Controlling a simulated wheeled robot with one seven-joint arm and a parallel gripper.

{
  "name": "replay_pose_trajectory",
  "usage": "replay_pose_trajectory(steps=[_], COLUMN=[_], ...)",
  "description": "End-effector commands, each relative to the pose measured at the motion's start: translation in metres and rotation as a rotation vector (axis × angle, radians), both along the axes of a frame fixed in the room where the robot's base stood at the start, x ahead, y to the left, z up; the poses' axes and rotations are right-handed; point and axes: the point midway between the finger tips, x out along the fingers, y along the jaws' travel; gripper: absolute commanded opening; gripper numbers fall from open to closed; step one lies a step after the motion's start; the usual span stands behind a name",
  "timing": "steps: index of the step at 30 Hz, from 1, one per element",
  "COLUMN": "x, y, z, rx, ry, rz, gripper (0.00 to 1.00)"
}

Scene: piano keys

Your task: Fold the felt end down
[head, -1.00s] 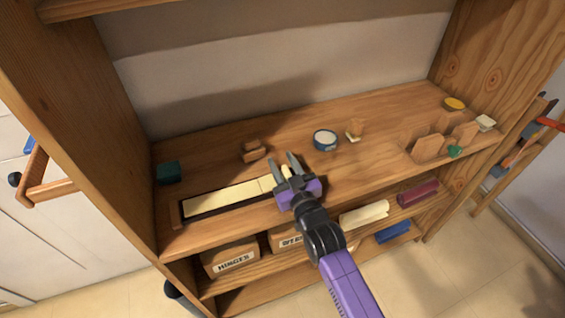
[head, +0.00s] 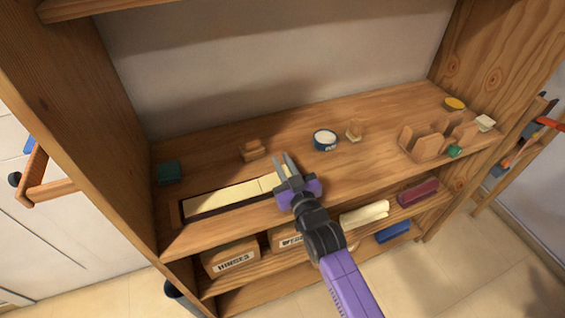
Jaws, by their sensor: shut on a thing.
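A long cream strip (head: 225,195) lies along a dark-edged bed near the shelf's front left, with a seam close to its right end. A small pale raised end, which I take as the felt end (head: 282,173), shows at the right end of the strip, between my fingers. My gripper (head: 281,160), with grey fingers on a purple body, reaches in from the front right and is shut on this felt end. The fingers and body hide part of the felt end and the right end of the bed.
Behind stand a wooden block (head: 252,149), a blue tub with white contents (head: 325,140) and a small block (head: 353,130). A teal block (head: 169,173) is at the left. A wooden divided holder (head: 432,143) is at the right. Bins and rolls fill the shelf below.

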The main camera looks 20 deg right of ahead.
Motion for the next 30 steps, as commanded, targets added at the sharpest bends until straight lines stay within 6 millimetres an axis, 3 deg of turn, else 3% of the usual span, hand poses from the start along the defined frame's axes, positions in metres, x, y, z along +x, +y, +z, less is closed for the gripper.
replay_pose_trajectory(steps=[21, 30], x=[0.000, 0.000], y=[0.001, 0.008], z=[0.001, 0.020], rx=[-0.007, -0.294], ry=[0.000, -0.001], rz=[0.001, 0.001], gripper=[0.00, 0.00])
